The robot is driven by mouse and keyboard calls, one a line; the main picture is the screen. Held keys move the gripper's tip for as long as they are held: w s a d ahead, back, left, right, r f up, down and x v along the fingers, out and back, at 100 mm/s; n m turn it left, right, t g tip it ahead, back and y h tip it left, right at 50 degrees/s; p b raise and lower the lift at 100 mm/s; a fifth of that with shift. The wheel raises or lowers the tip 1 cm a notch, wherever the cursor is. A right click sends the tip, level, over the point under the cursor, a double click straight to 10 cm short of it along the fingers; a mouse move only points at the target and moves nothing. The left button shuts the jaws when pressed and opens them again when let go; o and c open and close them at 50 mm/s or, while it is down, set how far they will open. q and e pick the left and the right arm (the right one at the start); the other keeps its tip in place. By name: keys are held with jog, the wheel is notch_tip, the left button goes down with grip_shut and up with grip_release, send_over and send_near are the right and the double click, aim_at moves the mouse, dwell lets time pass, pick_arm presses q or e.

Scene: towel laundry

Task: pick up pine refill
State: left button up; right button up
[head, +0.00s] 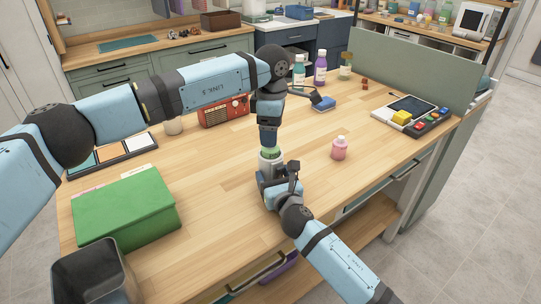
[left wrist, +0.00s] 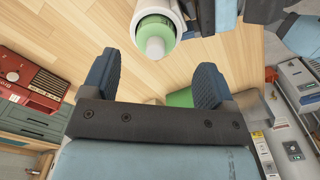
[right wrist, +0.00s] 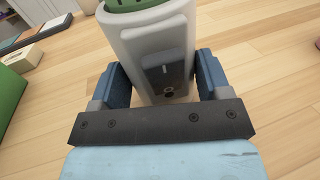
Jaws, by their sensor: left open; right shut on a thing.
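A white upright dispenser (head: 268,162) stands at the middle of the table. A green refill (head: 271,151) shows in its top; I take this for the pine refill. In the left wrist view the refill (left wrist: 155,29) is a green disc with a white tip, inside the white rim. My left gripper (head: 269,144) comes down from above, open, with the refill just beyond its fingers and not between them. My right gripper (head: 272,184) is shut on the dispenser's lower body (right wrist: 150,48). The dispenser's dark front panel faces the right wrist camera. The refill's lower part is hidden.
A pink bottle (head: 340,149) stands right of the dispenser. A green box (head: 125,212) and dark bin (head: 92,274) are at left. A keypad device (head: 411,115) is at right.

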aim_at(271, 153)
pick_arm(q)
jog(key=f, duration=0.5)
jog(key=shift+w+a, duration=0.15)
jog(key=shift+w, duration=0.15)
jog(key=c, duration=1)
